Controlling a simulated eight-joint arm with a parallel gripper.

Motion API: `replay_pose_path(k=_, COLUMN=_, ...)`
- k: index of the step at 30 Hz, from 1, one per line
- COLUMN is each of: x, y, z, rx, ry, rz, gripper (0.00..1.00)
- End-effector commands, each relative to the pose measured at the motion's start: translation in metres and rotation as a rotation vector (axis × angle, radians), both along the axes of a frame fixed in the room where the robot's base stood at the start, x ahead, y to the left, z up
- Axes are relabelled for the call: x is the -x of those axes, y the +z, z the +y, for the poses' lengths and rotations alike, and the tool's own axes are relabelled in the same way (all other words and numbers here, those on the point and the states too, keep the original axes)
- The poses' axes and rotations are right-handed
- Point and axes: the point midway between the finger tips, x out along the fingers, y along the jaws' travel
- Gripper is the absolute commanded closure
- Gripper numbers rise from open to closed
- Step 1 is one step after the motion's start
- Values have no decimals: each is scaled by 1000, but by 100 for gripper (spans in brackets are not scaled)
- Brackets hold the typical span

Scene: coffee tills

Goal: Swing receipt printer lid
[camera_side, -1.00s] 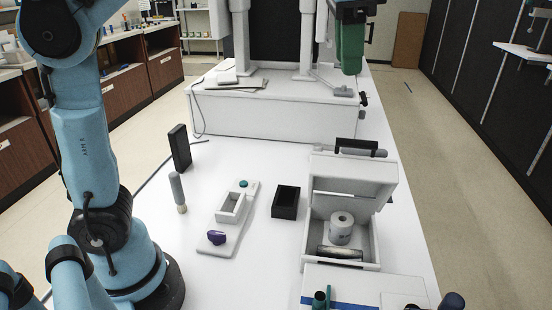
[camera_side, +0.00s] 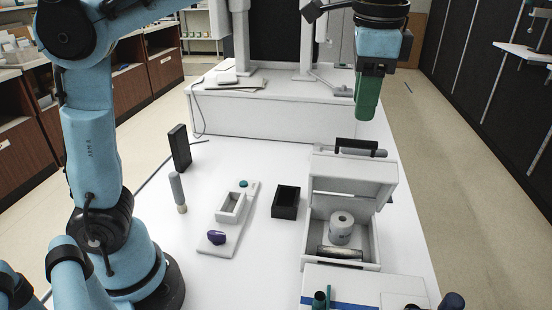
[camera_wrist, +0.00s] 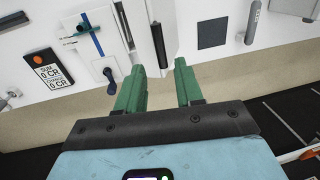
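The receipt printer (camera_side: 312,240) is a white box at the right of the counter. Its lid (camera_side: 360,176) is raised, with a black and grey handle bar (camera_side: 358,149) along the far top edge. A white paper roll (camera_side: 341,224) and a dark metallic roller (camera_side: 340,252) lie inside. My gripper (camera_side: 367,112) hangs above and beyond the lid, apart from it. In the wrist view its green fingers (camera_wrist: 158,78) are spread with nothing between them. A dark bar (camera_wrist: 158,45) shows just past the fingertips there; I cannot tell for sure whether it is the handle.
A blue-striped white unit (camera_side: 365,290) stands at the near side of the printer. A black tray (camera_side: 286,202), a white holder (camera_side: 225,240) and a dark upright block (camera_side: 180,148) stand to the left. A large white machine (camera_side: 270,105) fills the back.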

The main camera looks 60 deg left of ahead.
Motion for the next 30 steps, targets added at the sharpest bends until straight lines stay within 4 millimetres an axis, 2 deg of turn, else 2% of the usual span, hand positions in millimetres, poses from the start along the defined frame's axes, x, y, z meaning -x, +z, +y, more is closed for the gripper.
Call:
replay_pose_path(k=5, x=-2, y=-14, z=2, rx=0, ry=1, rz=0, gripper=64)
replay_pose_path(k=19, x=-8, y=-76, z=8, rx=1, ry=1, rz=-1, gripper=64)
replay_pose_path(k=20, x=-8, y=-78, z=8, rx=1, ry=1, rz=-1, gripper=65)
replay_pose_path(k=27, x=-8, y=-76, z=8, rx=0, ry=0, rz=0, gripper=100)
replay_pose_path(k=30, x=-8, y=-76, z=8, rx=0, ry=0, rz=0, gripper=100)
